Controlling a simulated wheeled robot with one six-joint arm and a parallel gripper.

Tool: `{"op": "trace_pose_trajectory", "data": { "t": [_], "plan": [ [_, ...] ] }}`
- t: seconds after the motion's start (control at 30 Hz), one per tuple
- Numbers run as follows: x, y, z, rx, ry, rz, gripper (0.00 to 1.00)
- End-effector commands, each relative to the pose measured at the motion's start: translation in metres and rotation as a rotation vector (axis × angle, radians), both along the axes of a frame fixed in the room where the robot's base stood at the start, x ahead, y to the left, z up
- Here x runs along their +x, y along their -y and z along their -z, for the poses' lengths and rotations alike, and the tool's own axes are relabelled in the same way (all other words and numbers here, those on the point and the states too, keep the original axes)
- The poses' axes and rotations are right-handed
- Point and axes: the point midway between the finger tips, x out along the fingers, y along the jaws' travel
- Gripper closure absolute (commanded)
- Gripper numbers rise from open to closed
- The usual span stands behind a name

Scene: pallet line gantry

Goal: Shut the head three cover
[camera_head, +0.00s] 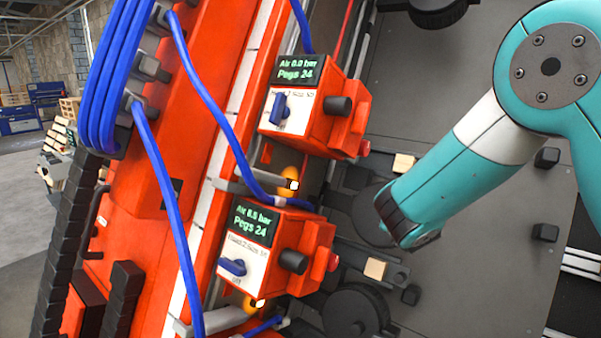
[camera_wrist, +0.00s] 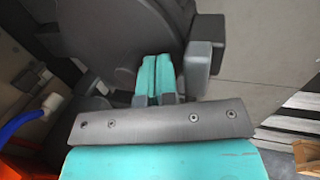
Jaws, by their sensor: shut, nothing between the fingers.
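My gripper (camera_wrist: 156,64) is shut and empty in the wrist view, its two teal fingers side by side. Beyond them is a large dark rounded part (camera_wrist: 105,35), close behind the fingertips; I cannot tell if they touch. In the head view my teal arm reaches down from the upper right, and its dark wrist end hides the fingers. Two red head units show: the upper one (camera_head: 318,128) reads Air 0.0 bar, Pegs 24, and the lower one (camera_head: 312,262) reads about 6.5 bar, Pegs 24. Their small labels are blurred. I cannot pick out the head three cover for certain.
Each unit has a blue switch (camera_head: 232,267) and a black knob (camera_head: 293,261). Blue hoses (camera_head: 203,95) hang across the red gantry beam (camera_head: 172,110). Dark discs (camera_head: 356,312) and small wooden blocks (camera_head: 376,268) sit by the grey plate. Grey blocks (camera_wrist: 198,62) stand right of my fingers.

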Motion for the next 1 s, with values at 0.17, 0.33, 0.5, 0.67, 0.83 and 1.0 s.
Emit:
{"op": "trace_pose_trajectory", "data": {
  "t": [0.17,0.33,0.5,0.67,0.83,1.0],
  "plan": [
    [-0.007,-0.005,-0.005,-0.001,-0.001,-0.002,1.00],
    [-0.013,-0.010,-0.010,0.000,-0.001,-0.001,1.00],
    [-0.020,-0.014,-0.014,-0.001,-0.001,-0.001,1.00],
    [-0.026,-0.019,-0.018,0.000,-0.001,-0.001,1.00],
    [-0.032,-0.024,-0.022,0.000,0.000,-0.001,1.00],
    [-0.038,-0.028,-0.026,0.000,-0.001,-0.001,1.00]
  ]
}}
